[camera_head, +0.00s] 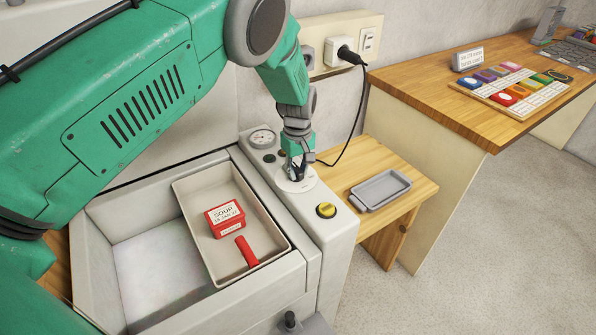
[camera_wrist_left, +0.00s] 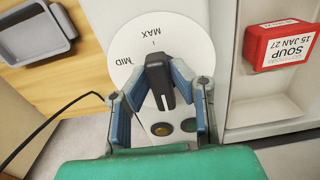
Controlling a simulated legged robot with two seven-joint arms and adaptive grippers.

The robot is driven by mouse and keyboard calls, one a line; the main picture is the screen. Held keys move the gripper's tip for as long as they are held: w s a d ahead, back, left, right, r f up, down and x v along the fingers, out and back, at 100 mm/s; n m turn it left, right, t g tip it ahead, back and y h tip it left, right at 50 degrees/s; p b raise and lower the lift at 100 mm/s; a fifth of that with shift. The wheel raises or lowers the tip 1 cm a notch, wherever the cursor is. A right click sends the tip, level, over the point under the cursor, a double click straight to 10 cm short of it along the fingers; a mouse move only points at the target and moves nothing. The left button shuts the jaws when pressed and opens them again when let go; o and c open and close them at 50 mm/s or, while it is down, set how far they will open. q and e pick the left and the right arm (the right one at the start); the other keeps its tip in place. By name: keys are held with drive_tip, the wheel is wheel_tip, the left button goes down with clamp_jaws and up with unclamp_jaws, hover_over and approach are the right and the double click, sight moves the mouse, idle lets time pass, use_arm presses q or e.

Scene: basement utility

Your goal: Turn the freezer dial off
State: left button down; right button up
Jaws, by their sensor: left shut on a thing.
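The freezer (camera_head: 330,245) is a white chest, open at the top, with a control panel along its right side. The freezer dial is a round white plate (camera_head: 305,184) with a dark knob. In the left wrist view the dial plate (camera_wrist_left: 180,38) shows the words MID and MAX; any other marking is hidden. My left gripper (camera_head: 295,172) comes down onto the dial from above. Its blue-grey fingers (camera_wrist_left: 158,90) are closed on both sides of the black knob (camera_wrist_left: 157,77). My right gripper is not in view.
A basket (camera_head: 190,205) in the freezer holds a red soup box (camera_head: 225,218) and a red object (camera_head: 247,251). A grey tray (camera_head: 381,190) lies on a low wooden table. A black cord (camera_head: 357,115) hangs behind.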

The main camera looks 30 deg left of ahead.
sight(299, 169)
use_arm(q)
drive_tip(key=shift+d+f+n, duration=0.1)
drive_tip(key=shift+n, duration=0.2)
drive_tip(key=c, duration=1.4)
unclamp_jaws()
drive_tip(key=shift+c, duration=0.2)
drive_tip(key=shift+r, duration=0.3)
wheel_tip(299, 169, up, 11)
drive_tip(key=shift+r, duration=0.15)
drive_tip(key=shift+w, duration=0.15)
